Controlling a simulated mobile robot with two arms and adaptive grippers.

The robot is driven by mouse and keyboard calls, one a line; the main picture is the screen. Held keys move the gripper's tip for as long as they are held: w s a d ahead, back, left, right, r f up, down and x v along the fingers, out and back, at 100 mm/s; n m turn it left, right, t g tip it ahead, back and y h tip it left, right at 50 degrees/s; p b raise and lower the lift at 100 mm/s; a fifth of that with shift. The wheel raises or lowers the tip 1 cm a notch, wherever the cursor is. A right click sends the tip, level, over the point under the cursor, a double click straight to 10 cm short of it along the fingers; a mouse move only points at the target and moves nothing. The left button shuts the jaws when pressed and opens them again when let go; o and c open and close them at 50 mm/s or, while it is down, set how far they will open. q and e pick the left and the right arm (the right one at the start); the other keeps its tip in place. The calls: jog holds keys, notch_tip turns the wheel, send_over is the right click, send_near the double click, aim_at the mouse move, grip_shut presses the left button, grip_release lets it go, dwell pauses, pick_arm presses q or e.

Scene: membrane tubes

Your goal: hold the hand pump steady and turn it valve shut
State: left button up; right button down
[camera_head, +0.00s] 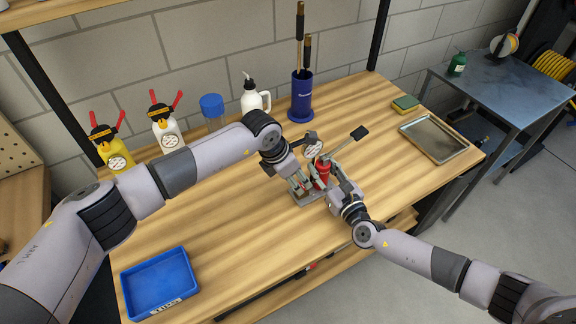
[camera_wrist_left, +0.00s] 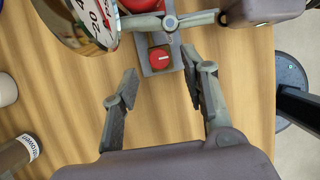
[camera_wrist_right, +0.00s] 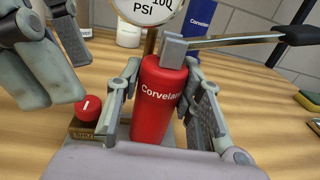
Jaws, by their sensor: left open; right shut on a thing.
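The hand pump has a red cylinder (camera_wrist_right: 158,105), a dial gauge (camera_head: 313,150) and a lever with a black grip (camera_head: 360,132). My right gripper (camera_wrist_right: 162,80) is shut on the red cylinder, one finger on each side; the pump stands upright on a grey base. The valve is a small red knob with a white line (camera_wrist_left: 159,60), low on the base beside the cylinder; it also shows in the right wrist view (camera_wrist_right: 88,107). My left gripper (camera_wrist_left: 160,76) is open, its fingertips apart on either side near the knob, with nothing between them.
A blue tray (camera_head: 185,296) sits at the front left and a metal tray (camera_head: 455,154) at the right of the wooden table. Bottles, a clear blue-capped container (camera_head: 212,112) and a blue cup (camera_head: 302,100) stand at the back. The table's front middle is clear.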

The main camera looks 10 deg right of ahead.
pick_arm(q)
jog(key=v, duration=0.8)
jog(key=shift+r, duration=0.15)
pick_arm(e)
jog(key=c, duration=1)
grip_release()
jog(key=shift+c, duration=0.2)
jog(key=shift+s, duration=0.15)
